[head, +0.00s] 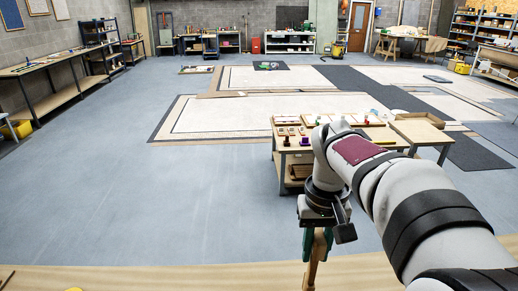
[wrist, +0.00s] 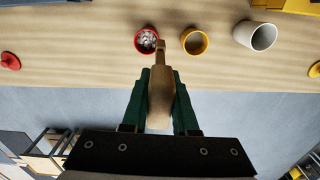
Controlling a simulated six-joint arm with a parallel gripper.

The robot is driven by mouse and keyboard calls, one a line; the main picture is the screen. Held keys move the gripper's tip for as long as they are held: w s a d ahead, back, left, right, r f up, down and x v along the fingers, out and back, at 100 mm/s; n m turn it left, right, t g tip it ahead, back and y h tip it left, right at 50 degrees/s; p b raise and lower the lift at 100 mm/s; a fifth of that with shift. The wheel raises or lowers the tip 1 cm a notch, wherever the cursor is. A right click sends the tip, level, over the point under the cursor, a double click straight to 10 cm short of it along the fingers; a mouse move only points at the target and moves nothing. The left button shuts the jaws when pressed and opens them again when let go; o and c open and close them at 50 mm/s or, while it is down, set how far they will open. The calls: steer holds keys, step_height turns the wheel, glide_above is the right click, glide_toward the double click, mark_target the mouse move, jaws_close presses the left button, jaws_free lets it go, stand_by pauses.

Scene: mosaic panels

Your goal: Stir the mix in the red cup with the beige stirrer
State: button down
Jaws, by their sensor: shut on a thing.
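The beige stirrer (wrist: 160,98) is held between the green fingers of my gripper (wrist: 161,78) in the wrist view. It also shows below my gripper (head: 318,243) in the head view, pointing down. The red cup (wrist: 137,46) stands on the wooden worktop (wrist: 90,70) and holds a pale, lumpy mix (wrist: 146,41). The stirrer's narrow end overlaps the cup's right side in the wrist view; I cannot tell whether it is inside the cup or above it. The cup is out of the head view.
A yellow cup (wrist: 194,42) stands just right of the red cup, and a white cup (wrist: 255,36) farther right. A red knobbed object (wrist: 10,61) lies at the left. Yellow items sit at the right edge. The worktop between the red object and the red cup is clear.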

steer(key=d+f, duration=0.3)
steer(key=f, duration=1)
steer(key=shift+d+f+m, duration=0.2)
steer(key=shift+d+m, duration=0.1)
steer(key=shift+m, duration=0.1)
steer(key=shift+w+f, duration=0.1)
steer(key=shift+f, duration=0.25)
stand_by(0.8)
steer(key=shift+r, duration=0.15)
stand_by(0.3)
